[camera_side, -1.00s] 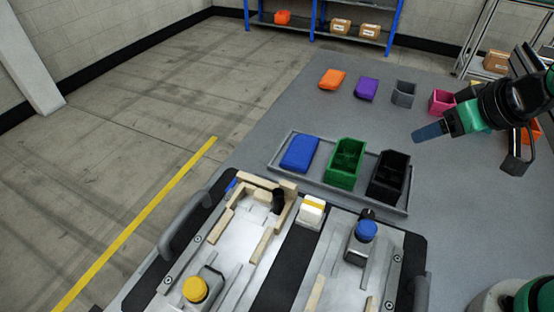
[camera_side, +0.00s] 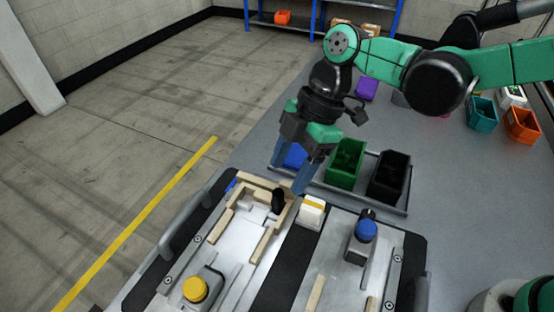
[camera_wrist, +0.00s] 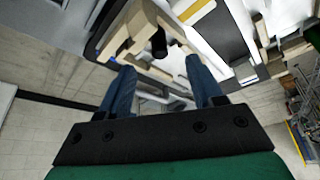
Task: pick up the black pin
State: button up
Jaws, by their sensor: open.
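The black pin (camera_side: 278,201) stands at the corner of the light wooden rails on the left pallet fixture (camera_side: 237,254). It also shows in the wrist view (camera_wrist: 159,43), just beyond the fingertips and roughly between them in the picture. My gripper (camera_side: 288,178) is open and empty, with its two blue fingers pointing down. It is just above and behind the pin, and its fingers do not visibly touch it. It also shows in the wrist view (camera_wrist: 160,65).
A white and yellow block (camera_side: 311,211) is right of the pin. Yellow (camera_side: 195,290) and blue (camera_side: 366,230) knobs stand nearby.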

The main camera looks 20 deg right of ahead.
aim_at(279, 191)
jog(key=shift+x, duration=2.25)
jog(key=shift+d, duration=0.1)
grip_shut()
